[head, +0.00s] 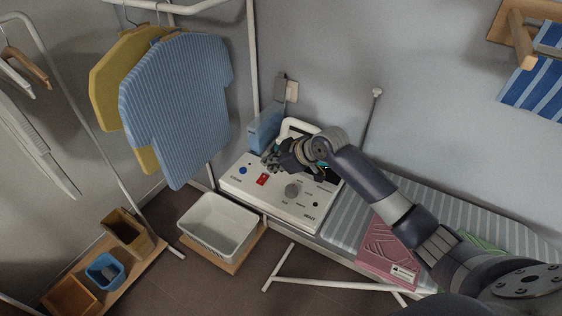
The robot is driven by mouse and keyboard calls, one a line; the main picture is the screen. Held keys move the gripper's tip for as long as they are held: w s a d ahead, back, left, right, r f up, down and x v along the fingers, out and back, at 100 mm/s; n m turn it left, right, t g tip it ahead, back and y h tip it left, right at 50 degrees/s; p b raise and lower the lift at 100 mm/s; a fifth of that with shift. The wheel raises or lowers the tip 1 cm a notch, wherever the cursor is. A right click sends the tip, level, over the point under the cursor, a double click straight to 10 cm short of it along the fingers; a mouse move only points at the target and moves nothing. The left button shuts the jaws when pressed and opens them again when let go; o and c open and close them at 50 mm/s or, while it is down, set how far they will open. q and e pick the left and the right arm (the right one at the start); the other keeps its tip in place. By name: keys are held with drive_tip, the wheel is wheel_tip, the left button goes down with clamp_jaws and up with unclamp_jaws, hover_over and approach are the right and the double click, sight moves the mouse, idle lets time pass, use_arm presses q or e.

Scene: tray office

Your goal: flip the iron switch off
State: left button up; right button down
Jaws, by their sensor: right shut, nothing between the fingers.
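A white control panel (240,186) with printed labels sits at the end of the ironing board. On it are a red switch (262,179), a blue round button (242,170) and a grey dial (292,190). I cannot read the switch's position. My right gripper (268,160) is shut and empty over the back of the panel, just behind the red switch. I cannot tell whether it touches the panel. My right arm hides part of the panel's back. A blue thing (264,129) and a white handle stand behind the panel, partly hidden. My left gripper is not in view.
A striped ironing board (345,225) runs right, with a folded pink cloth (386,254). A white basin (217,226) stands below the panel, left. Shirts (178,105) hang on a rack at left. A wall outlet (292,91) with a plug is behind.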

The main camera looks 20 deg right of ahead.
drive_tip(key=b+v, duration=0.1)
drive_tip(key=v, duration=0.3)
drive_tip(key=shift+s+d+r, duration=0.1)
drive_tip(key=shift+s+r, duration=0.05)
drive_tip(key=d+b, duration=0.1)
drive_tip(key=b, duration=0.7)
drive_tip(key=shift+w+r, duration=0.35)
drive_tip(key=shift+w, duration=0.05)
drive_tip(key=shift+f, duration=0.1)
